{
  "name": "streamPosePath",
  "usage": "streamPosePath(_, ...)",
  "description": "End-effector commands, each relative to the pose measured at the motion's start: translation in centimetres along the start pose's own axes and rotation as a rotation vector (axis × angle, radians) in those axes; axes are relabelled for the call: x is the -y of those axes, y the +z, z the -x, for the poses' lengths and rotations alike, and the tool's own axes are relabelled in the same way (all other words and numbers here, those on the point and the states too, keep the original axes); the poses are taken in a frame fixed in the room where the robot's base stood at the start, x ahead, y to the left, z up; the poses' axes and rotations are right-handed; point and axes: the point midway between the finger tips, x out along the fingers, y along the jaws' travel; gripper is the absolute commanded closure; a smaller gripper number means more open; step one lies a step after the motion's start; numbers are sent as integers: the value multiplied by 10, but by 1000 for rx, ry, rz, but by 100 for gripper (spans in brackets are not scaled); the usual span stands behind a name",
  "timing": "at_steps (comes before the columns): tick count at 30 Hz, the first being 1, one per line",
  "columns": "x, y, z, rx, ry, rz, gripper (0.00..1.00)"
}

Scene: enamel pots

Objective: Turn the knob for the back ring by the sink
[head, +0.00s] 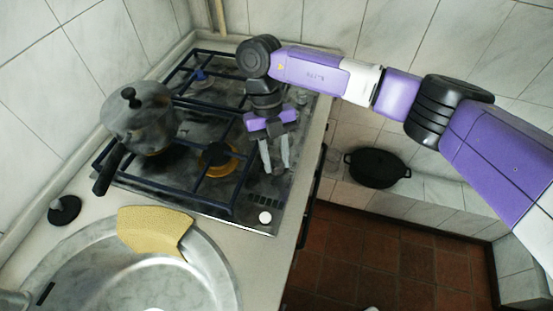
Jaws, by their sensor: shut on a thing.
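The gas hob (190,196) has a dark top and blue pan supports. Its knobs lie along the right edge. A white round knob (265,217) stands at the corner nearest the sink, clear of my gripper. My gripper (275,170) points down at the right side of the hob, farther from the sink than that white knob. Its two fingers are shut on a knob, which they mostly hide. I cannot see how far that knob is turned. The back ring by the sink is covered by a grey metal pot (141,112).
The pot's black handle points toward the sink (205,262). A yellow cloth (150,230) lies over the sink's rim, and a black plug (64,210) lies on the worktop. A black pan (376,168) is on a low tiled ledge at right.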

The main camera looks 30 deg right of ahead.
Motion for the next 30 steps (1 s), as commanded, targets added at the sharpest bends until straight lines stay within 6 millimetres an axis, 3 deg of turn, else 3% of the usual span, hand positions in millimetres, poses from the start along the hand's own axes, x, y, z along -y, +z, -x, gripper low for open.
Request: streamPosePath(30,-4,-2,-2,0,-374,891,100)
